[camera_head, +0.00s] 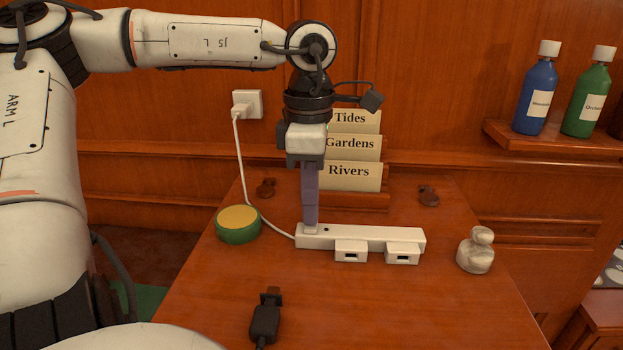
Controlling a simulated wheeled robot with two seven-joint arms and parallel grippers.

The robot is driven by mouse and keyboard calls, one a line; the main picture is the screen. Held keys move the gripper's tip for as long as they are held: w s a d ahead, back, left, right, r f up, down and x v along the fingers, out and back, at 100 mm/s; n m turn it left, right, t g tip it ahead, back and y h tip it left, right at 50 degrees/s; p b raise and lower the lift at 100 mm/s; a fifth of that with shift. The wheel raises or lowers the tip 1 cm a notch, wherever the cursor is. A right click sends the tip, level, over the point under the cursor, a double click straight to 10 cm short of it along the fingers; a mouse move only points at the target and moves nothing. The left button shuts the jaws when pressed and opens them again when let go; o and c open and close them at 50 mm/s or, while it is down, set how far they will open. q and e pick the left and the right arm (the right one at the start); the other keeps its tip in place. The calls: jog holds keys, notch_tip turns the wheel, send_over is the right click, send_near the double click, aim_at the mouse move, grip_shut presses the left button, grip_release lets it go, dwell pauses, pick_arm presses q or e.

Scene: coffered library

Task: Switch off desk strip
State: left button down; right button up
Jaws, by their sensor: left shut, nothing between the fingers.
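The white desk strip (376,233) lies on the wooden desk (370,300), with two white plugs or adapters (350,253) at its front side. A small dark spot shows on its top near the left end. A white cord (240,170) runs from the strip's left end up to a plug in the wall socket (247,103). My left gripper (311,228) points straight down, shut and empty, with its fingertips at the strip's left end. I cannot tell whether they touch it. The switch's state cannot be made out. My right gripper is not in view.
A card holder (352,200) with "Tides", "Gardens" and "Rivers" cards stands just behind the strip. A green and yellow round tin (238,225) is at left, a pale stone figure (475,250) at right, and a black connector (265,318) in front. Bottles (537,88) stand on a wall shelf.

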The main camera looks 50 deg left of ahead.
pick_arm(q)
jog(key=shift+s+d+f, duration=0.4)
jog(key=shift+s+f, duration=0.05)
jog(key=shift+s, duration=0.15)
jog(key=shift+r, duration=0.2)
jog(key=r+p, duration=0.2)
jog(key=r, duration=0.1)
jog(key=r+p, duration=0.2)
jog(key=shift+w+a+r, duration=0.15)
jog(key=shift+w+a, duration=0.05)
jog(key=shift+w, duration=0.05)
jog(key=shift+w+r+b, duration=0.1)
jog(key=shift+r+b, duration=0.35)
jog(key=shift+r, duration=0.2)
notch_tip(320, 180, up, 8)
